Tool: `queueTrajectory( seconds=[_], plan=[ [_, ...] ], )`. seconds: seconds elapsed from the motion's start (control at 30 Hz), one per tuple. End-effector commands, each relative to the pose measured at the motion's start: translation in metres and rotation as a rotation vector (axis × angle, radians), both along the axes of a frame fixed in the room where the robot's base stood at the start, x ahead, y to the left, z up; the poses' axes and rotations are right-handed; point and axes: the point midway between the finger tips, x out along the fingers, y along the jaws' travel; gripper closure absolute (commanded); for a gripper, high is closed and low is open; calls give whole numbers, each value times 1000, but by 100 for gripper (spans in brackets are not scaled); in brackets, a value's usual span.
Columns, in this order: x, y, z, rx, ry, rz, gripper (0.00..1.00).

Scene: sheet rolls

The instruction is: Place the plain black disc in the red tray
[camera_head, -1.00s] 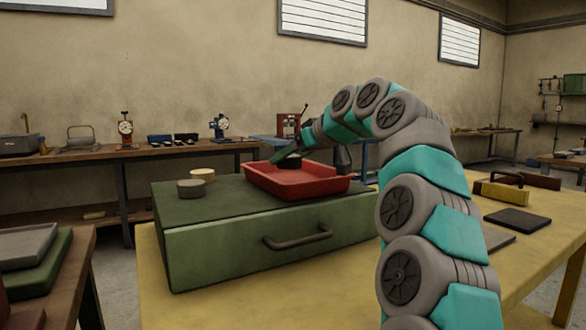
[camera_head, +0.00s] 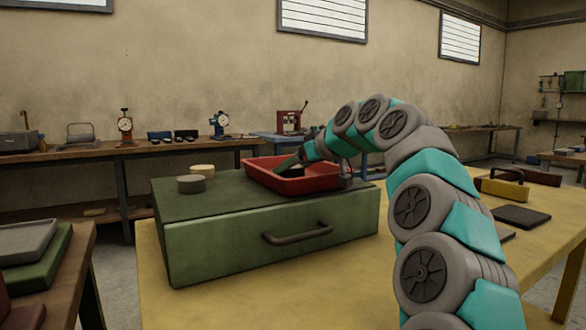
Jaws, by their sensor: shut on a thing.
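The red tray (camera_head: 262,178) sits on top of the green drawer box, at its right rear. My gripper (camera_head: 290,164) reaches into the tray from the upper right, its tip low between the tray walls. It is shut on the black disc (camera_head: 293,172), which shows as a small dark shape inside the tray. Whether the disc touches the tray floor cannot be told. The tray's front wall and my gripper hide part of it.
The green box (camera_head: 225,252) with a front handle stands on the yellow table (camera_head: 300,300). A grey-green disc (camera_head: 191,184) and a cream disc (camera_head: 203,170) lie left of the tray. Dark flat plates (camera_head: 520,217) and a yellow-handled block (camera_head: 503,186) lie at right.

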Motion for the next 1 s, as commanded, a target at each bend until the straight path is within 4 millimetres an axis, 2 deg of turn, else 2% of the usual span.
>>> queueTrajectory(
  seconds=[0.23,0.27,0.47,0.8,1.0],
  plan=[
    [0,-1,-3,0,0,-1,93],
    [0,-1,-2,0,0,-1,24],
    [0,0,-1,1,1,0,2],
    [0,0,2,1,1,0,0],
    [-10,-12,9,1,0,-1,0]
  ],
)
